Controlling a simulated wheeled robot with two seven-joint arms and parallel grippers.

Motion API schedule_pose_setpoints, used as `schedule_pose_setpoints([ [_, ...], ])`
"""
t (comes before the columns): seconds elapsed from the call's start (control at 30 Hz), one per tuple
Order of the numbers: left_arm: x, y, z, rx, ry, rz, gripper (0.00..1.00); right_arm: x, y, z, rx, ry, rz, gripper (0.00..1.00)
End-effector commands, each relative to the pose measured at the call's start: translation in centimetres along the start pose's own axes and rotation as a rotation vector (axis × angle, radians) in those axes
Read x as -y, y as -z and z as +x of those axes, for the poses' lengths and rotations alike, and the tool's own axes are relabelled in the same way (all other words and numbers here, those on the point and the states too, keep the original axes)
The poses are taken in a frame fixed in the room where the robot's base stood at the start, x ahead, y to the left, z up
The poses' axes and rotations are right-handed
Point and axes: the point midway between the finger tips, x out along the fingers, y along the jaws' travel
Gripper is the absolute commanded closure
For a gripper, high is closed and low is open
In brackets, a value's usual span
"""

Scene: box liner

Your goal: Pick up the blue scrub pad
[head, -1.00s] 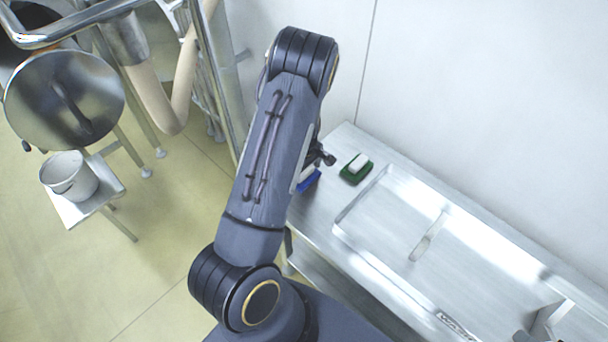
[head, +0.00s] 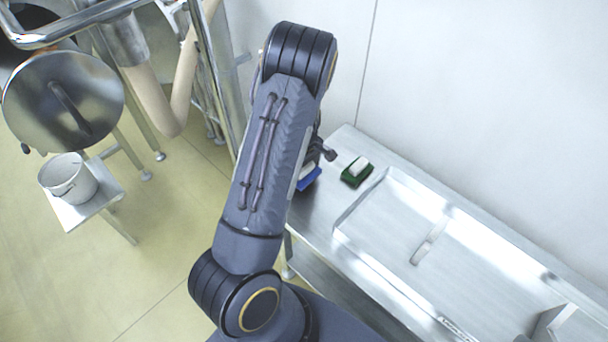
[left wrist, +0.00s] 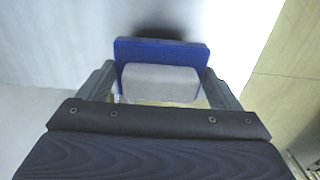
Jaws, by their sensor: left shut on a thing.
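The blue scrub pad (left wrist: 134,48) sits between the fingers of my left gripper (left wrist: 160,85) in the left wrist view. It has a blue base and a pale grey block on it. The fingers are shut on it, one at each side. In the head view the pad (head: 309,180) shows as a blue patch beside my left arm, at the left end of the steel counter. My left gripper (head: 318,160) is mostly hidden behind the arm there. My right gripper is not in view.
A green scrub pad with a white block (head: 357,172) lies on the counter just right of the blue one. A steel sink basin (head: 390,225) is further right. A white bucket (head: 68,178) stands on a low stand at left. A wall rises behind the counter.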

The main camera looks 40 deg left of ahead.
Motion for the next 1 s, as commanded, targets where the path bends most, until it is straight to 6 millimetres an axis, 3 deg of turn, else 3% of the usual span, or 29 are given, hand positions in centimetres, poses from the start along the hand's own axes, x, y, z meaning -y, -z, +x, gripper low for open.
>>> schedule_pose_setpoints([
  [0.3,5.3,-1.2,-6.7,0.003,-0.005,0.001,0.37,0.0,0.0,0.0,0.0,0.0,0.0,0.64],
  [0.63,11.7,-2.5,-9.3,0.003,-0.002,0.001,0.37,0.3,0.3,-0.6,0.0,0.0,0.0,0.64],
  [0.8,13.2,-2.7,-10.0,0.001,-0.001,0.0,0.37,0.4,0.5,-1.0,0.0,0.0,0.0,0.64],
  [1.0,13.7,-2.8,-10.1,0.0,-0.001,0.002,0.37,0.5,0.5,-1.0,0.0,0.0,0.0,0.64],
])
